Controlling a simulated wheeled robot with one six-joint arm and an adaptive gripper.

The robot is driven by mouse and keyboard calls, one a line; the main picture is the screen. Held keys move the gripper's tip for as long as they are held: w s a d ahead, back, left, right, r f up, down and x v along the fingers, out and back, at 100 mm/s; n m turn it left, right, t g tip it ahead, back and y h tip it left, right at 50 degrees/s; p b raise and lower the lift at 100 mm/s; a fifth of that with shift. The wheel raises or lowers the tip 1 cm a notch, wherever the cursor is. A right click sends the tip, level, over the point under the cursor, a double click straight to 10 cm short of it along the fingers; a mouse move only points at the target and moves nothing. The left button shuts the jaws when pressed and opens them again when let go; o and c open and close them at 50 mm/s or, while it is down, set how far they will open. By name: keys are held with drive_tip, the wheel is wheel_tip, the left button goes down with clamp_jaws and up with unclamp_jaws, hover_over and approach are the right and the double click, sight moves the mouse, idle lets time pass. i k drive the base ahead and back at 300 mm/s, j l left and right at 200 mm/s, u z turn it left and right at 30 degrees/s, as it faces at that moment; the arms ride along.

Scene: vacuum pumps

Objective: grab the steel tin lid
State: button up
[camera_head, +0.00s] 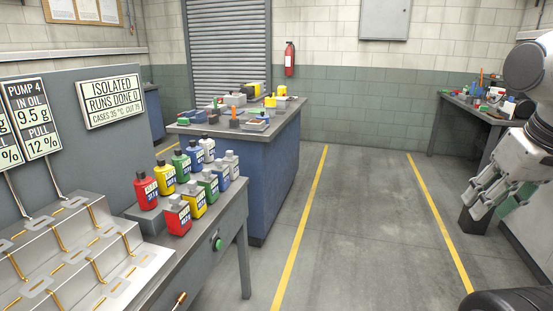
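I cannot make out a steel tin lid in this view; small items on the far benches are too small to tell apart. My gripper (494,207) hangs at the right edge, pointing down and left.
A grey bench (224,215) at the left carries several coloured bottles (178,216) beside a stepped metal rack (75,262). A blue cluttered workbench (268,170) stands behind it. Another cluttered bench (466,107) is at the back right. The floor (360,230) between yellow lines is clear.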

sight(262, 116)
drive_tip(key=i+u, duration=0.15)
drive_tip(key=i, duration=0.35)
drive_tip(key=i+l+u, duration=0.15)
drive_tip(key=i, duration=0.35)
drive_tip(key=i+l+u, duration=0.15)
drive_tip(key=i, duration=0.35)
drive_tip(key=i+l+z, duration=0.25)
drive_tip(key=i, duration=0.25)
drive_tip(key=i+z, duration=0.3)
drive_tip(key=i, duration=0.15)
drive_tip(key=i+l+u, duration=0.2)
drive_tip(key=i, duration=0.2)
drive_tip(key=i+u, duration=0.2)
drive_tip(key=i, duration=0.2)
drive_tip(key=i+l+u, duration=0.2)
drive_tip(key=u, duration=0.3)
drive_tip(key=i+l+u, duration=0.5)
drive_tip(key=k+j, duration=0.1)
